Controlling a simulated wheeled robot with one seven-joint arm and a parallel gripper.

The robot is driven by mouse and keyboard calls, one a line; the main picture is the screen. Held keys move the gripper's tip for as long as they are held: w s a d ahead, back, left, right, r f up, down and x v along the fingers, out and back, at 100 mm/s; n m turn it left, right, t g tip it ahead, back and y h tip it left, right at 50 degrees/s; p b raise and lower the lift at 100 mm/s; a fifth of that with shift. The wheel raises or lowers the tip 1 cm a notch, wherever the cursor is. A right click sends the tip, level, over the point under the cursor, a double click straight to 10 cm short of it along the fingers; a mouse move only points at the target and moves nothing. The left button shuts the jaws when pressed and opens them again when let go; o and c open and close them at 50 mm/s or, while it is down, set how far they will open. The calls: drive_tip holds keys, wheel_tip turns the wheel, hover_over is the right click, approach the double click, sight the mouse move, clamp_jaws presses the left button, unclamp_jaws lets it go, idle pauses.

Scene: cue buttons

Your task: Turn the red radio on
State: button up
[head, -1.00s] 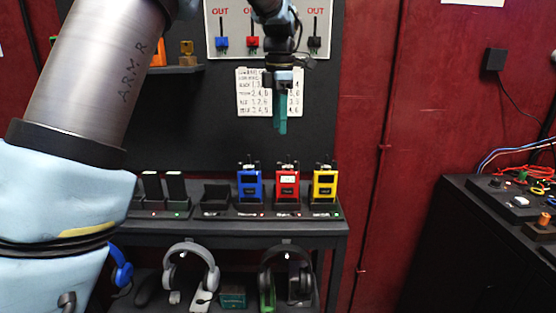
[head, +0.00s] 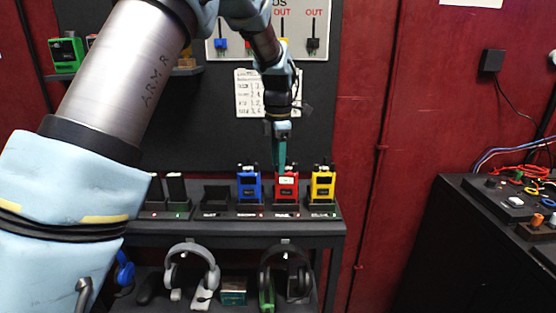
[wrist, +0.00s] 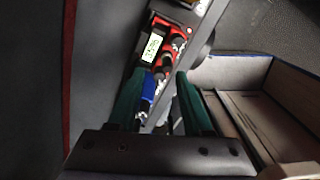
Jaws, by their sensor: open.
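The red radio (head: 287,191) stands upright in the charging rack on the shelf, between the blue radio (head: 249,187) and the yellow radio (head: 322,187). My gripper (head: 279,166) points down at the top of the red radio, toward its left side. Its tip overlaps the radio's top in the head view, and contact cannot be told. In the wrist view, the red radio's top (wrist: 172,42) shows a small lit display and dark knobs beyond the fingertips. The blue radio (wrist: 148,88) shows between the teal fingers, which are apart with nothing gripped.
Black handsets (head: 176,188) and an empty slot are left on the same shelf (head: 300,228). Headphones (head: 192,262) hang below. A green radio (head: 66,54) sits on an upper shelf. A black bench (head: 440,250) with cables is at right. An open box-like tray (wrist: 265,95) shows in the wrist view.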

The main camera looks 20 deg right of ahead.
clamp_jaws()
idle(0.6)
drive_tip(key=shift+w+m+p, duration=0.1)
drive_tip(key=shift+m+p, duration=0.2)
drive_tip(key=shift+m, duration=1.4)
unclamp_jaws()
